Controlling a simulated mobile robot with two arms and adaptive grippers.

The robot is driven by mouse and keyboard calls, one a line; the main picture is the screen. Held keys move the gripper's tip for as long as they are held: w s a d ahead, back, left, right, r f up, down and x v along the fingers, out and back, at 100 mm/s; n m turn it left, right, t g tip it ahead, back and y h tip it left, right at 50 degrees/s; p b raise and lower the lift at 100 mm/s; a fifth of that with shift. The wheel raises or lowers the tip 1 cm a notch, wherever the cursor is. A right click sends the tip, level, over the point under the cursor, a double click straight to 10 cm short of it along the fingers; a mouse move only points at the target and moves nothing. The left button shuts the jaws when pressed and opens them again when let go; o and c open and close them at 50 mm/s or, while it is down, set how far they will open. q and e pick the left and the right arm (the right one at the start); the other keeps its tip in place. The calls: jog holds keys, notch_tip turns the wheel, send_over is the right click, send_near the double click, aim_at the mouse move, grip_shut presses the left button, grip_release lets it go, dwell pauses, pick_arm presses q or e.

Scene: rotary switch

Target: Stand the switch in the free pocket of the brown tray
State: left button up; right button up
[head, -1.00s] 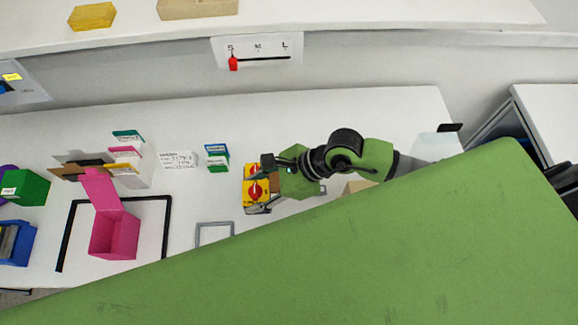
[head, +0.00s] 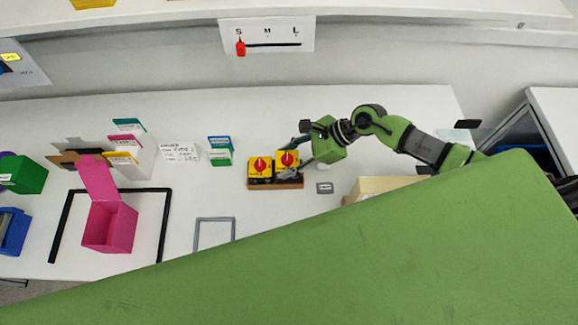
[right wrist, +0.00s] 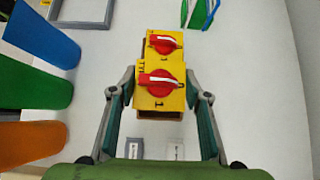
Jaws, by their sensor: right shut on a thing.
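The switch (head: 287,160) is a yellow box with a red knob, upright at the right end of the brown tray (head: 290,184). A second, similar yellow switch (head: 260,169) stands in the tray's left part. My right gripper (head: 294,158) is shut on the right-hand switch. The right wrist view shows this switch (right wrist: 160,85) between my two fingers, with the other switch (right wrist: 164,43) just beyond it. The held switch sits slightly higher in the head view; I cannot tell whether it touches the pocket floor. My left gripper is out of view.
A grey label plate (head: 324,187) lies right of the tray, near a tan box (head: 384,186). Blue and green cards (head: 220,151) stand left of the tray. A pink open box (head: 109,227) stands inside a black frame. A grey frame (head: 214,219) lies flat in front.

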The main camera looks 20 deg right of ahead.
jog(key=shift+w+d+f+b, duration=0.15)
jog(key=shift+w+f+b, duration=0.05)
jog(key=shift+f+b, duration=0.2)
jog(key=shift+w+d+f+b, duration=0.1)
jog(key=shift+f+b, duration=0.7)
jog(key=shift+f, duration=0.7)
jog(key=shift+f, duration=0.15)
jog(key=o, duration=1.4)
jog(key=shift+r, duration=0.3)
jog(key=p+v, duration=0.3)
jog(key=v, duration=0.8)
jog(key=shift+s+d+r, duration=0.2)
jog(key=shift+s+d, duration=0.05)
jog(key=shift+d, duration=0.1)
